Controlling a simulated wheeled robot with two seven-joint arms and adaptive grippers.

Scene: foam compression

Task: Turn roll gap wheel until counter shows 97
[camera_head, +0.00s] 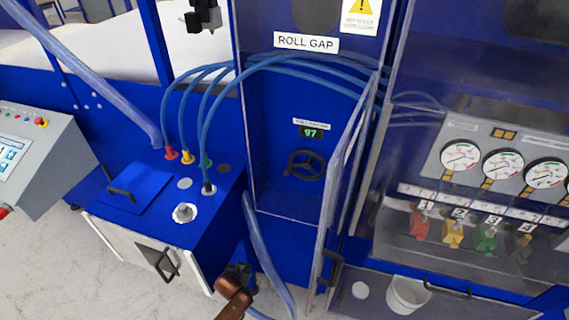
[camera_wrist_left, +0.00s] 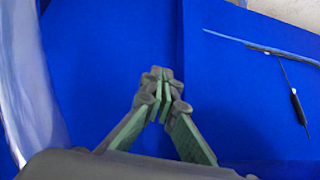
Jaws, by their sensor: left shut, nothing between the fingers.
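The roll gap wheel (camera_head: 305,165) is a small dark handwheel on the blue back wall of a recess under the ROLL GAP sign (camera_head: 306,42). The counter (camera_head: 311,132) just above it has green digits that read 97. My left gripper (camera_head: 241,269) is low in the head view, below and left of the wheel and clear of it. In the left wrist view its fingers (camera_wrist_left: 163,76) meet at the tips with nothing between them, in front of blue surfaces. My right gripper is in neither view.
A clear door (camera_head: 340,180) stands swung open at the recess's right side. Blue hoses (camera_head: 215,85) run from a blue box (camera_head: 205,205) across the recess. Gauges (camera_head: 503,165), coloured tags (camera_head: 453,233) and a white cup (camera_head: 407,294) are at the right.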

